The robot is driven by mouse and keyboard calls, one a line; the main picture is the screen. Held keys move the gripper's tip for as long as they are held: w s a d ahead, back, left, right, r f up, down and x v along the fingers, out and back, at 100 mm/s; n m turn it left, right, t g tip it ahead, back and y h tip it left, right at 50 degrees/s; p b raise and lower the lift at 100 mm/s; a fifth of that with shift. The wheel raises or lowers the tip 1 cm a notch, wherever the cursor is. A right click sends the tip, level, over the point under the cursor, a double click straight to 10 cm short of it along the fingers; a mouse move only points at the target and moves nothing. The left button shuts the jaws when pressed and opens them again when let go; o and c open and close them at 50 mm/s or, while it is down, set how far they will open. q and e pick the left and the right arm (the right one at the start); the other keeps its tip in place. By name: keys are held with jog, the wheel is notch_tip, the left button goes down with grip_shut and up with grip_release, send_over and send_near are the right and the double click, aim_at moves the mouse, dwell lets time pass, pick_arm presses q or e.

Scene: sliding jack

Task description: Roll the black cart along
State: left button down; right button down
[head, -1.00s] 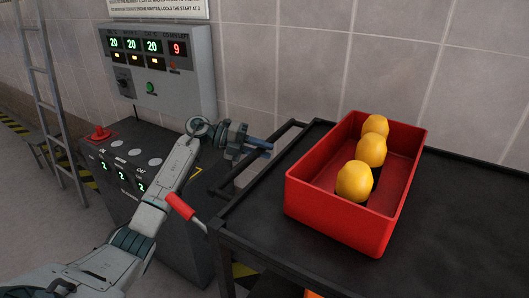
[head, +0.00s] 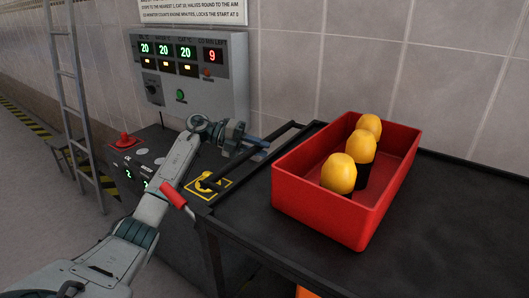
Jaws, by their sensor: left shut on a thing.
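The black cart (head: 437,225) fills the right side of the head view, with a flat dark top. Its black push handle (head: 283,133) sticks out at the cart's left end. My left gripper (head: 259,145) is shut on this handle; the fingertips are small and partly hidden there. My right gripper is out of view.
A red bin (head: 318,213) with yellow round-topped objects (head: 339,173) stands on the cart. A grey control console (head: 150,150) and wall panel (head: 192,72) stand left of the cart, close to its handle. A ladder (head: 72,100) leans farther left. Open floor lies at left.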

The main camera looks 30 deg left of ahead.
pick_arm(q)
jog(key=shift+a, duration=0.35)
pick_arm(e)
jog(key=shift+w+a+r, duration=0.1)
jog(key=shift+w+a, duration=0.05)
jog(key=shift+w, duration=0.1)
pick_arm(q)
jog(key=shift+r, duration=0.1)
jog(key=c, duration=1.4)
grip_release()
jog(key=shift+a, duration=0.1)
jog(key=shift+c, duration=0.2)
jog(key=shift+o, duration=0.9)
jog(key=shift+a, duration=0.15)
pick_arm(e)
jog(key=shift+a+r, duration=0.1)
pick_arm(q)
jog(key=shift+a, duration=0.15)
jog(key=b+v, duration=0.2)
jog(key=v, duration=0.8)
jog(key=shift+s+a+b, duration=0.2)
jog(key=shift+a+b, duration=0.05)
jog(key=shift+b, duration=0.05)
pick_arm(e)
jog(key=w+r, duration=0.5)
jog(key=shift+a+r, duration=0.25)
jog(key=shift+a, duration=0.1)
